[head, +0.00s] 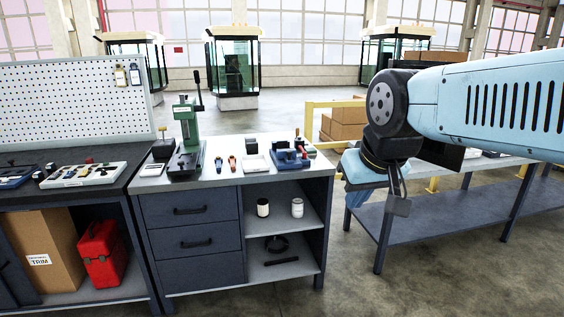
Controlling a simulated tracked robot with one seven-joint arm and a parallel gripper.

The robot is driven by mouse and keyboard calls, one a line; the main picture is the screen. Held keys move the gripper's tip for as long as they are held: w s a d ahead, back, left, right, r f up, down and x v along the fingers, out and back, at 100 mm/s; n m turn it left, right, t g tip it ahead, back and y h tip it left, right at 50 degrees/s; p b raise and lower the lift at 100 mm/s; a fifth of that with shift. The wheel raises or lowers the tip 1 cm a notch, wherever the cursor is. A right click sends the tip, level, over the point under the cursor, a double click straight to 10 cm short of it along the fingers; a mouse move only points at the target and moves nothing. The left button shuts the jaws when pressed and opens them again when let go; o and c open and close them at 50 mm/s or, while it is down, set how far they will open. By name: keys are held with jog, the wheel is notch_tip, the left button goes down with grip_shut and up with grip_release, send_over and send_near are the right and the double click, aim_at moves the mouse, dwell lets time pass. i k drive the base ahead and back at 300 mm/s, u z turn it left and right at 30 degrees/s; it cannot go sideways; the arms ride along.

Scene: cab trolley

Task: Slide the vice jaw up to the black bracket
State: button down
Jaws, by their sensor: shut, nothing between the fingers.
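A small blue vice (289,158) sits on the light worktop at its right part, towards the front edge. Its jaw and any gap in it are too small to make out. Dark parts show on and around the vice, but I cannot tell which is the black bracket. My gripper (399,206) hangs below my blue arm on the right, pointing down, with its fingers shut and empty. It is well to the right of the vice and apart from it, in front of the right-hand bench.
A green press (186,142) stands on the left of the worktop (212,179). A black block (251,145) and several small items lie between it and the vice. A grey bench (450,212) stands behind my gripper. Open floor lies between the benches.

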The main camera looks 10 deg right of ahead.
aim_at(288, 155)
jog(key=u, duration=0.7)
jog(key=i, duration=1.65)
jog(key=z, duration=0.65)
jog(key=k, duration=0.9)
jog(key=z, duration=0.2)
jog(key=i, duration=0.9)
jog(key=u, duration=0.05)
